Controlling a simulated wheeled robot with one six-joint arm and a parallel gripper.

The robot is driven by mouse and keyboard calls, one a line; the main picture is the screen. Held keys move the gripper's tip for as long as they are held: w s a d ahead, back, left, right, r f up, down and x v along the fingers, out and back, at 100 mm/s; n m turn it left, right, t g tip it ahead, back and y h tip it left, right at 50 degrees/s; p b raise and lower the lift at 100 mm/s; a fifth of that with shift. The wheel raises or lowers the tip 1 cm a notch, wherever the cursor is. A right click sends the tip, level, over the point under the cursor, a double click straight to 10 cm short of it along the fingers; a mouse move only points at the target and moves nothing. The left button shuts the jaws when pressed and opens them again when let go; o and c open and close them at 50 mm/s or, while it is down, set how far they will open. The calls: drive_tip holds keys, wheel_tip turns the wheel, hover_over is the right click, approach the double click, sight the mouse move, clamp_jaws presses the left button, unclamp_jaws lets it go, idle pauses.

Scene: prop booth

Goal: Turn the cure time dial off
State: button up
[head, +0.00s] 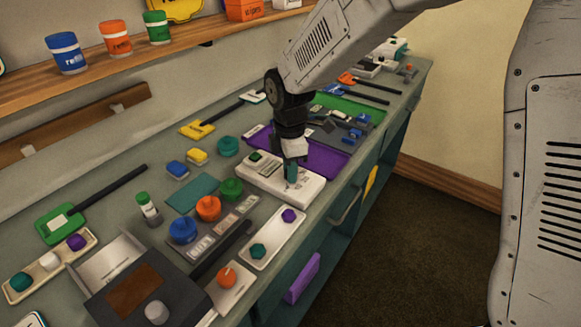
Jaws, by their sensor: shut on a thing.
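A white box-shaped unit (312,191) lies flat on the bench, with a small dark-green part (255,156) near its far left end. My gripper (291,181) points down onto the right part of this unit. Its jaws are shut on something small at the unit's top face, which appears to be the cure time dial. The jaws cover the dial, so its pointer and setting are hidden. Any lettering on the unit is too small to read.
A purple tray (323,158) lies just behind the unit. Green (231,189), orange (208,208) and blue (183,230) round items stand to the left. A dark grey box with a knob (156,312) is nearest. Jars (67,53) line the shelf above.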

drive_tip(key=m, duration=0.4)
drive_tip(key=shift+m, duration=0.4)
drive_tip(key=m, duration=0.4)
drive_tip(key=shift+s+m, duration=0.1)
drive_tip(key=shift+m, duration=0.2)
drive_tip(key=m, duration=0.9)
drive_tip(key=shift+m, duration=0.3)
drive_tip(key=shift+f, duration=0.1)
drive_tip(key=o, duration=1)
